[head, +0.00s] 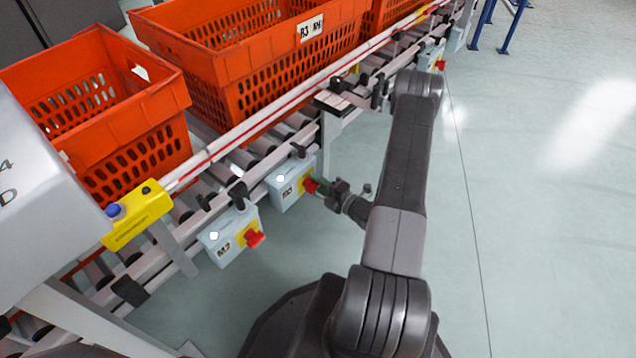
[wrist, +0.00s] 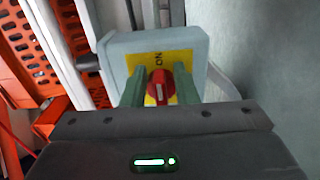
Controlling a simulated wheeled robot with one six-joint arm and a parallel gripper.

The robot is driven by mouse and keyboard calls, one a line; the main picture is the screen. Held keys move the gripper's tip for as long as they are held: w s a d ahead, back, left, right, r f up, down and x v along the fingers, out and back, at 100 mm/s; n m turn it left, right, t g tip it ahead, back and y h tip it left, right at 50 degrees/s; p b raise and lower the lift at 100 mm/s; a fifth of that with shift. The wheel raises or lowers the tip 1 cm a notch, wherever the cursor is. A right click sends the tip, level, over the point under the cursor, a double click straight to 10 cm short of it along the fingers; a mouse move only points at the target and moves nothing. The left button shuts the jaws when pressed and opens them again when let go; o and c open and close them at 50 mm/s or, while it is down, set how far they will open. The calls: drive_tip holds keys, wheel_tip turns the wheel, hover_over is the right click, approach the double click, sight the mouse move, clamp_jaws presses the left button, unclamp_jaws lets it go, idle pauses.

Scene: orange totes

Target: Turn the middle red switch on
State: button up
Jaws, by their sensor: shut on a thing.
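The red switch (head: 310,184) is on the yellow plate of a pale blue-grey box (head: 291,187) on the conveyor's side rail. In the wrist view the red switch (wrist: 160,86) sits between the two green fingers of my gripper (wrist: 160,92), which is shut on it. A pale mark on the knob runs roughly up and down in that view, and the word ON shows on the plate above it. In the head view my gripper (head: 322,186) reaches the box from the right. The knob's lower part is hidden behind my gripper's body.
Another box with a red switch (head: 230,238) hangs nearer on the rail, and a further one (head: 431,58) is farther along. Orange totes (head: 105,150) stand on the conveyor rollers. A yellow panel with a blue button (head: 137,213) is at left. The floor at right is clear.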

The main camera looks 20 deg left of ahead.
drive_tip(key=shift+s+f, duration=0.1)
drive_tip(key=shift+s, duration=0.05)
drive_tip(key=o, duration=0.6)
drive_tip(key=shift+o, duration=0.2)
drive_tip(key=p+v, duration=0.3)
drive_tip(key=v, duration=1)
drive_tip(key=shift+d, duration=0.4)
drive_tip(key=b+x, duration=0.3)
drive_tip(key=x, duration=1.1)
drive_tip(key=shift+d, duration=0.1)
